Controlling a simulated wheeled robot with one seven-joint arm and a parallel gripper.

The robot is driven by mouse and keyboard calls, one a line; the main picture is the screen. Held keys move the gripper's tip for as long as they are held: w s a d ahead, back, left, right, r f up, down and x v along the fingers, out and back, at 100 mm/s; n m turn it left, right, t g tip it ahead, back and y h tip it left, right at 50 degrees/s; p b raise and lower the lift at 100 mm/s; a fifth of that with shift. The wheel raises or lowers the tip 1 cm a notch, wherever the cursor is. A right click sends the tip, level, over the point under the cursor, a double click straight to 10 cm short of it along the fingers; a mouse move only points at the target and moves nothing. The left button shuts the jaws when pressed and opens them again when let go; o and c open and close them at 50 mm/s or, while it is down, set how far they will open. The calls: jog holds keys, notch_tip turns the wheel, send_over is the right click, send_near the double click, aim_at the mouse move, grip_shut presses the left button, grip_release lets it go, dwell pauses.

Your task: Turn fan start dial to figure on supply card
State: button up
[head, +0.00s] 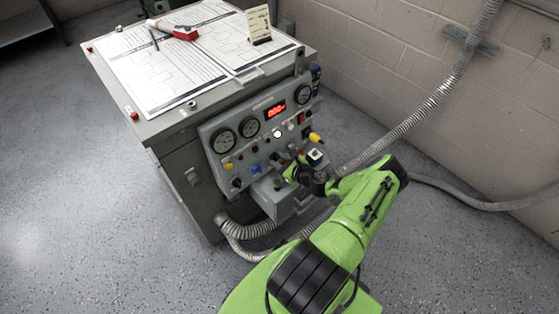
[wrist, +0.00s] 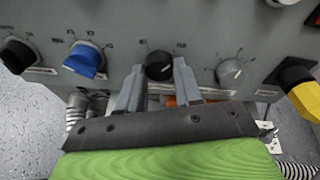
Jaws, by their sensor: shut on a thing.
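My gripper (wrist: 159,74) is at the front panel (head: 215,131), its two fingers shut on a round black dial (wrist: 160,63) from either side. Small figures stand around this dial, too small to read, and its label is partly hidden by my fingers. I cannot read whether it is the fan start dial. In the head view my gripper (head: 292,172) hides the dial. The cream supply card (head: 258,24) stands upright on the cabinet top; its writing is too small to read.
A blue dial (wrist: 86,60) and another black dial (wrist: 17,55) are to the left; a grey dial (wrist: 230,72) and a yellow knob (wrist: 303,98) are to the right. The panel has gauges and a red display (head: 275,112). A flexible conduit (head: 440,90) runs along the wall.

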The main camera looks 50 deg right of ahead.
jog(key=shift+f, duration=0.1)
jog(key=o, duration=1)
jog(key=shift+o, duration=0.2)
jog(key=p+v, duration=0.4)
jog(key=v, duration=1.1)
jog(key=shift+s+r, duration=0.3)
